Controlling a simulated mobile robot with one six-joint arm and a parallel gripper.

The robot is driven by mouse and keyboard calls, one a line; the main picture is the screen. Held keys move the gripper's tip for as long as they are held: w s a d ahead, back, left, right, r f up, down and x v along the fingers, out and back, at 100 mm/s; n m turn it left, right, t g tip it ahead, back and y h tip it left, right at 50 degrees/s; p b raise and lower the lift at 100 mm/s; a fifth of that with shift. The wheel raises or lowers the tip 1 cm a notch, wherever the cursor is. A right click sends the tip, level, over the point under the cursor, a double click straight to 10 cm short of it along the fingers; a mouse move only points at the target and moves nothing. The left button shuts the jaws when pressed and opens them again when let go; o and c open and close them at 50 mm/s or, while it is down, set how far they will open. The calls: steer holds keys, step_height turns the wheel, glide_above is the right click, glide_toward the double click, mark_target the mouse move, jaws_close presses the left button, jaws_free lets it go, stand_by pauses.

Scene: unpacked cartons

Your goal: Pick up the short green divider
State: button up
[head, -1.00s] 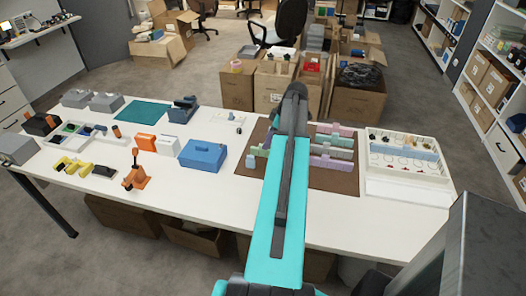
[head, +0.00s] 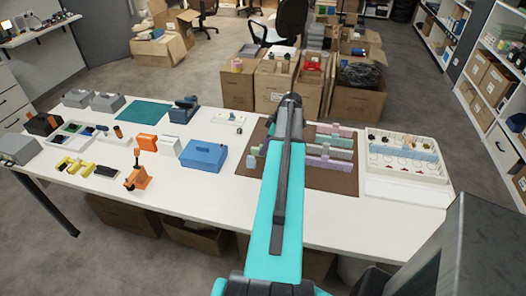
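A brown mat (head: 340,181) on the white table carries several notched dividers on both sides of my arm. My arm covers the middle of the mat. Its dark far end is over the back part of the mat. My gripper's fingers are hidden, so contact is not visible.
A white divided tray (head: 405,172) stands right of the mat, with a blue-grey divider (head: 403,150) across it. A blue box (head: 203,155) and an orange tool (head: 137,178) stand to the left. The table's front middle is largely clear.

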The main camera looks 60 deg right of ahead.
steer(key=shift+p+x, duration=0.4)
steer(key=shift+x, duration=1.05)
jaws_close()
